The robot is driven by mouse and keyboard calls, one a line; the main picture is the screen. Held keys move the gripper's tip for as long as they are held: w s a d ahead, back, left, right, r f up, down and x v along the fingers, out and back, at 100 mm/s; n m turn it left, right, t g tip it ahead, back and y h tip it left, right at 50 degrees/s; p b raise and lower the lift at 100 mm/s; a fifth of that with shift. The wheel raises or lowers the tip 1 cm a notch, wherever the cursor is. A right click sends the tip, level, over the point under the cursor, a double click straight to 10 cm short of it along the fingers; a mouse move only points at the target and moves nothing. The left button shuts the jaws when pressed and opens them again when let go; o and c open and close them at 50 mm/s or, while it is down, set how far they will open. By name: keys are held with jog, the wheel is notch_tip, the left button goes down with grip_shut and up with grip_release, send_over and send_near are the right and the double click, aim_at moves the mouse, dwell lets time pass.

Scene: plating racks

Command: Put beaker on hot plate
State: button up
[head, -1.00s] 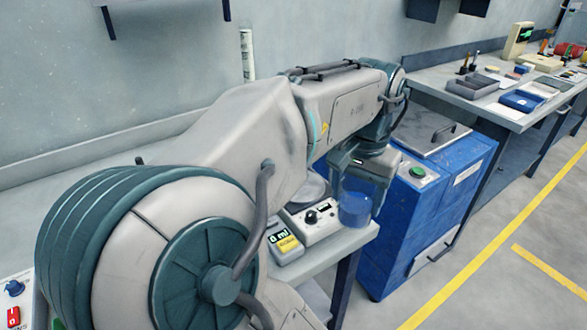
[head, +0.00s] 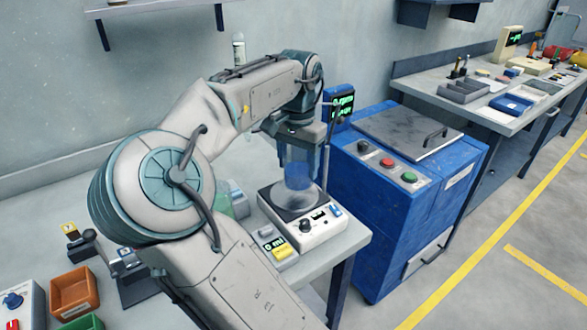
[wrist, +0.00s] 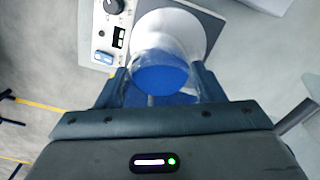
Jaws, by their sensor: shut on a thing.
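The beaker (head: 298,173) is clear with blue liquid in it. My gripper (head: 297,150) is shut on it and holds it upright over the hot plate (head: 313,232). In the wrist view the beaker (wrist: 160,75) sits between the two fingers (wrist: 160,88), with the white round top of the hot plate (wrist: 190,28) beyond it. The hot plate has a white body with a knob and a small display at its front. Whether the beaker's base touches the plate or hangs just above it, I cannot tell.
A small meter (head: 275,246) reading 0 ml stands left of the hot plate. A blue cabinet (head: 400,215) with buttons and a lid is to the right. Orange (head: 75,290) and green (head: 84,322) bins lie at the lower left. A pale green vessel is partly hidden behind my arm.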

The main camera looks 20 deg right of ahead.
aim_at(294, 172)
jog(key=shift+w+a, duration=0.1)
jog(key=shift+w, duration=0.35)
jog(key=shift+w+f, duration=0.2)
jog(key=shift+f, duration=1.55)
jog(key=shift+f, duration=0.25)
jog(key=o, duration=1.1)
jog(key=shift+r, duration=0.1)
jog(key=shift+r, duration=0.1)
notch_tip(294, 172, up, 12)
jog(key=shift+r+p, duration=0.1)
jog(key=shift+p, duration=0.5)
